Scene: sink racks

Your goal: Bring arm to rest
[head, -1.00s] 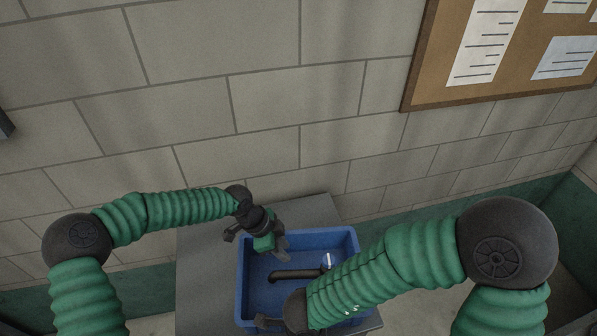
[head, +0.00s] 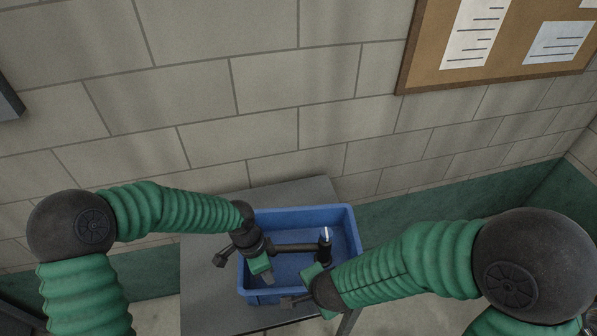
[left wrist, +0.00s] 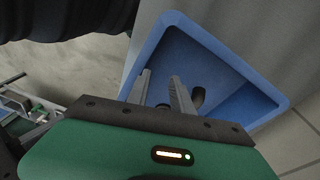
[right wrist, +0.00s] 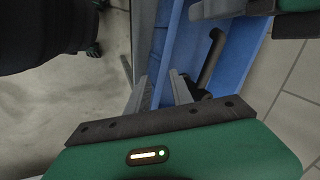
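My left gripper (head: 262,272) hangs over the left part of the blue bin (head: 352,232), fingers pointing down. In the left wrist view its two grey fingers (left wrist: 162,92) stand apart with nothing between them. My right gripper (head: 300,292) is at the front edge of the bin, right of the left one. In the right wrist view its fingers (right wrist: 159,90) are also apart and empty. A black bent pipe (head: 296,246) with an upright end shows in the bin, partly hidden by my left gripper; it shows in the right wrist view too (right wrist: 210,58).
The bin stands on a grey table (head: 206,285) against a block wall (head: 270,80). The table's left side is clear. A cork board (head: 425,60) with papers hangs at upper right. My two grippers are close together.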

